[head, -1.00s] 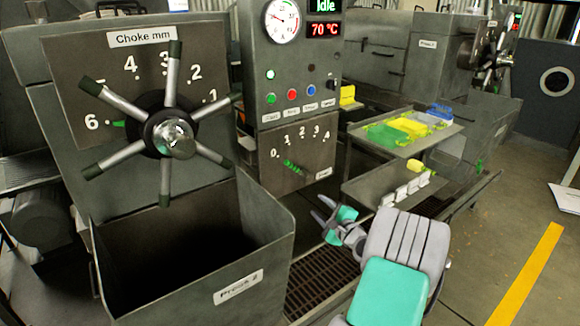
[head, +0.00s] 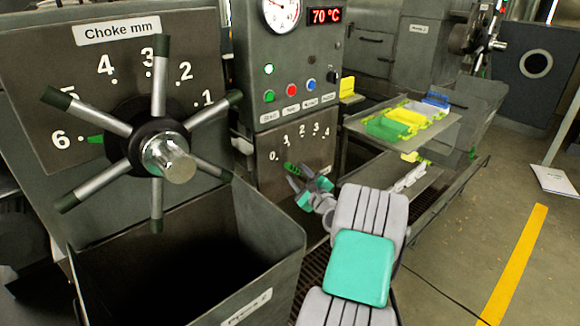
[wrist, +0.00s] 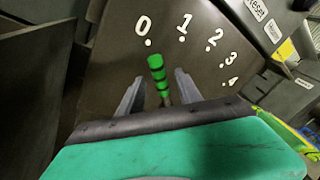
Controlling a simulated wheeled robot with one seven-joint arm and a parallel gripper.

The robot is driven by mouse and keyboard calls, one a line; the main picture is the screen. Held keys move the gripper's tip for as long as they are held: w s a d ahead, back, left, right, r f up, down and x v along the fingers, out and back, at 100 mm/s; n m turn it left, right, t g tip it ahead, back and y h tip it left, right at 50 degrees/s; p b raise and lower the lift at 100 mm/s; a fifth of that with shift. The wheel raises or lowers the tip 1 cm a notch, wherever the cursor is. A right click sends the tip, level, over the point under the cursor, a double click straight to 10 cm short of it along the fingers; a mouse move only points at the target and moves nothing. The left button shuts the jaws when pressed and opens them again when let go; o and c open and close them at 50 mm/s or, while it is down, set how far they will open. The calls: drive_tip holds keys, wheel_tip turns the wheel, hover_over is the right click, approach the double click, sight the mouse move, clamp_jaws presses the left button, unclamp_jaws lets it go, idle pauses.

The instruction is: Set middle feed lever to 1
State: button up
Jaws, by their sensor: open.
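The feed lever (head: 289,168) is a green ribbed handle on the dark panel (head: 262,172) with a scale from 0 to 4. In the wrist view the lever (wrist: 157,75) points toward the 0 mark (wrist: 143,26), left of the 1 mark (wrist: 185,23). My gripper (head: 298,178) is at the panel, with its fingers open close to the lever. In the wrist view the fingers of my gripper (wrist: 159,82) stand on either side of the lever, apart from it as far as I can tell. The lever's base is partly hidden.
A large choke wheel (head: 165,155) with metal spokes is at left, above an open bin (head: 280,235). Buttons (head: 291,90) sit above the lever panel. A tray (head: 440,135) with coloured boxes is at right. Open floor with a yellow stripe lies at far right.

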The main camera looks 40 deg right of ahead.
sight(293, 170)
drive_tip(key=x, duration=0.4)
drive_tip(key=shift+w, duration=0.1)
drive_tip(key=shift+a, duration=0.1)
clamp_jaws()
idle(1.2)
